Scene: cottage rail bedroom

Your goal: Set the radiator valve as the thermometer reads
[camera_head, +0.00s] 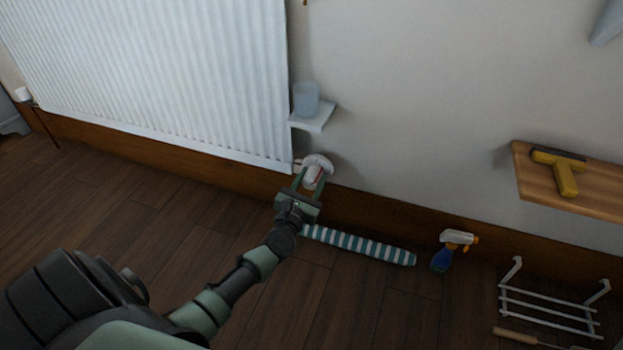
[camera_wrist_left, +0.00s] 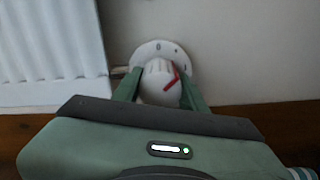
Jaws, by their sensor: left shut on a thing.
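The white radiator (camera_head: 170,75) hangs on the wall at the left of the head view. The radiator valve (camera_head: 316,164) sits at its lower right corner, a white knob with a red pointer in front of a round white dial. In the left wrist view the valve knob (camera_wrist_left: 160,82) shows between my fingers, and the red pointer slants to the upper right; the dial marks are too small to read surely. My left gripper (camera_head: 312,180) is shut on the knob. I see no thermometer that I can make out. My right gripper is not in view.
A small shelf (camera_head: 314,118) with a cup (camera_head: 306,98) is above the valve. A striped draught roll (camera_head: 360,246), a spray bottle (camera_head: 452,250) and a white rack (camera_head: 550,305) are along the wall. A wooden shelf (camera_head: 540,192) holds a yellow-handled tool (camera_head: 565,178).

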